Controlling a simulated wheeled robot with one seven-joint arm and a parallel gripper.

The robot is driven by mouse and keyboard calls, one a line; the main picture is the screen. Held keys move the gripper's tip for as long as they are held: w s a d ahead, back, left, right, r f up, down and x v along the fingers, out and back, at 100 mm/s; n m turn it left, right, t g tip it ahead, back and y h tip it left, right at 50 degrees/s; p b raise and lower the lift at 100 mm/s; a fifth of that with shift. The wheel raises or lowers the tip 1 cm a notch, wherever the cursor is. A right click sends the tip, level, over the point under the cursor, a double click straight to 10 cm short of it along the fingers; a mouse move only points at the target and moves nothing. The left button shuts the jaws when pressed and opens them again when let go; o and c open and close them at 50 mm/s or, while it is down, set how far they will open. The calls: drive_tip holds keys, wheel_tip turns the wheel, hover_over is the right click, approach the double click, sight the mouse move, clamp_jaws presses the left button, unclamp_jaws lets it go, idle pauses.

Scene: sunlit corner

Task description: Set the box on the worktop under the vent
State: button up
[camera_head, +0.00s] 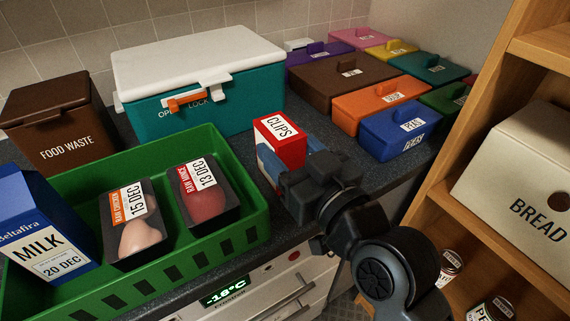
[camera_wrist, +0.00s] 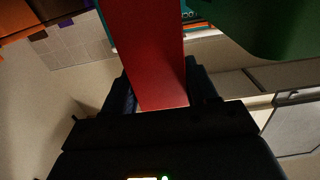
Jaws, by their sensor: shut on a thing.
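A red and white box labelled CLIPS (camera_head: 280,138) is upright between the fingers of my gripper (camera_head: 292,164), just in front of the teal cool box. The wrist view shows the red side of the box (camera_wrist: 147,55) between the two dark fingers (camera_wrist: 163,92). My gripper is shut on it. The dark speckled worktop (camera_head: 413,172) runs under and behind it. I cannot tell whether the box touches the worktop, because my gripper hides its lower part. I cannot make out a vent in either view.
A green crate (camera_head: 232,232) with milk and meat packs stands left of my gripper. A teal cool box (camera_head: 232,107) with a white lid and a brown food-waste bin (camera_head: 72,143) are behind. Several lidded coloured boxes, including a blue one (camera_head: 400,133), stand right. Wooden shelves (camera_head: 462,165) rise at the right.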

drive_tip(key=shift+w+a+f, duration=0.15)
drive_tip(key=shift+a, duration=0.05)
drive_tip(key=shift+f, duration=2)
drive_tip(key=shift+f+b, duration=0.2)
drive_tip(key=shift+b, duration=0.1)
drive_tip(key=o, duration=0.9)
drive_tip(key=shift+r, duration=0.2)
drive_tip(key=shift+b+v, duration=1.15)
drive_tip(key=shift+v, duration=4.85)
